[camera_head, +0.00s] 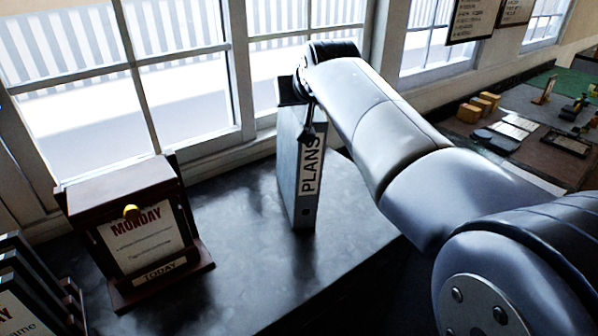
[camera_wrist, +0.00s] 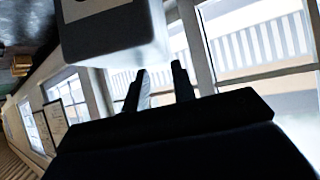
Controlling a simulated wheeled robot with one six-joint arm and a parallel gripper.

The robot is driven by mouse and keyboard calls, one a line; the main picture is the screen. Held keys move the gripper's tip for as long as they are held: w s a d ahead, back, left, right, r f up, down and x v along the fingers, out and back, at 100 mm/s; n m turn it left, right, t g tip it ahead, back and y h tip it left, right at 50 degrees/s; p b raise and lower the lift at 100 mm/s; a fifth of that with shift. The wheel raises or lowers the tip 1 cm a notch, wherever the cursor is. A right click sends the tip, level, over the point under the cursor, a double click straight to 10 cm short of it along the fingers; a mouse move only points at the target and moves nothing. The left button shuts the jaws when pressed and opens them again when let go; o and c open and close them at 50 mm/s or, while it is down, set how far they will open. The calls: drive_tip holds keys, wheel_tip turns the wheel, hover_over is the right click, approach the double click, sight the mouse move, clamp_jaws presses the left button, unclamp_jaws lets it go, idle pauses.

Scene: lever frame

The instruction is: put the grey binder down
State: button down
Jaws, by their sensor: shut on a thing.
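The grey binder (camera_head: 290,165) with a white PLANS label on its spine stands upright over the dark worktop (camera_head: 245,235), near the window. Its lower edge appears at the worktop surface, but I cannot tell whether it touches or hangs just above. My gripper (camera_head: 303,105) is at the binder's upper part, shut on it; my arm hides some of the grip. In the wrist view, the binder (camera_wrist: 110,35) fills the upper left, with my gripper's two dark fingers (camera_wrist: 160,72) at its edge.
A dark wooden stand (camera_head: 115,190) with a MONDAY card is left of the binder. A dark rack (camera_head: 30,290) is at the lower left corner. Worktop between stand and binder is bare. Windows rise behind. A further table (camera_head: 455,125) with yellow blocks is at right.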

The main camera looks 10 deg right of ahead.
sight(302, 113)
drive_tip(key=shift+f+g, duration=0.5)
drive_tip(key=shift+f, duration=1.4)
drive_tip(key=r, duration=0.3)
drive_tip(key=w+r, duration=0.1)
drive_tip(key=r, duration=0.5)
drive_tip(key=shift+w+r, duration=0.15)
drive_tip(key=shift+r, duration=0.4)
drive_tip(key=c, duration=2.1)
unclamp_jaws()
drive_tip(key=shift+c, duration=0.2)
drive_tip(key=o, duration=1.7)
